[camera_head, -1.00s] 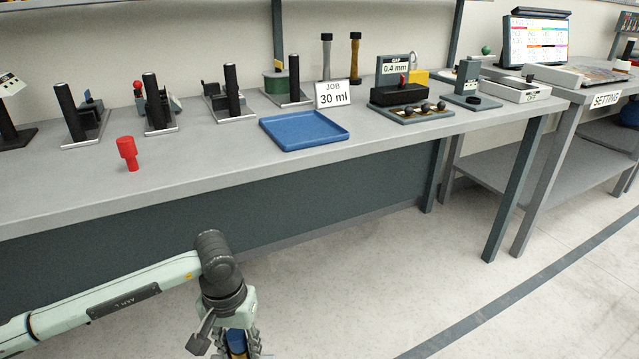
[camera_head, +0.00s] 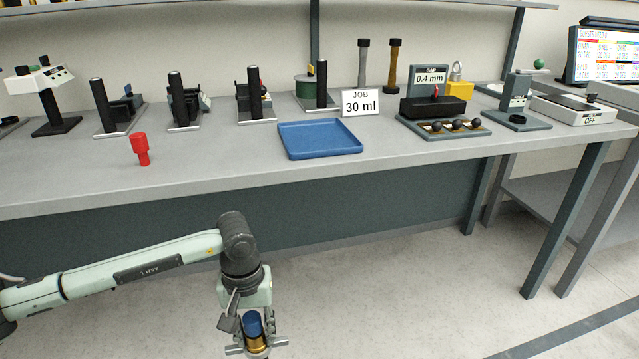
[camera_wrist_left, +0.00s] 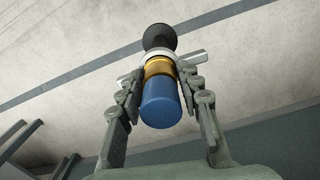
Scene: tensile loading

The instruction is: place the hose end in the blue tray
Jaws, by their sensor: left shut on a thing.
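The blue tray (camera_head: 318,151) lies flat and empty on the grey bench, near its front edge. My left gripper (camera_head: 256,343) is below and in front of the bench top, over the floor. It is shut on the hose end (camera_head: 253,326), a short piece with a blue cap and a gold band. In the left wrist view the hose end (camera_wrist_left: 161,103) sits between the two fingers (camera_wrist_left: 160,88), with a silver cross-piece and a dark round part at its far end. My right gripper is in neither view.
A red piece (camera_head: 141,148) stands on the bench left of the tray. Several black-post fixtures (camera_head: 180,102) line the back. The 30 ml job card (camera_head: 361,103) stands behind the tray, and a gap-gauge stand (camera_head: 432,107) is to its right. The front bench edge lies above my gripper.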

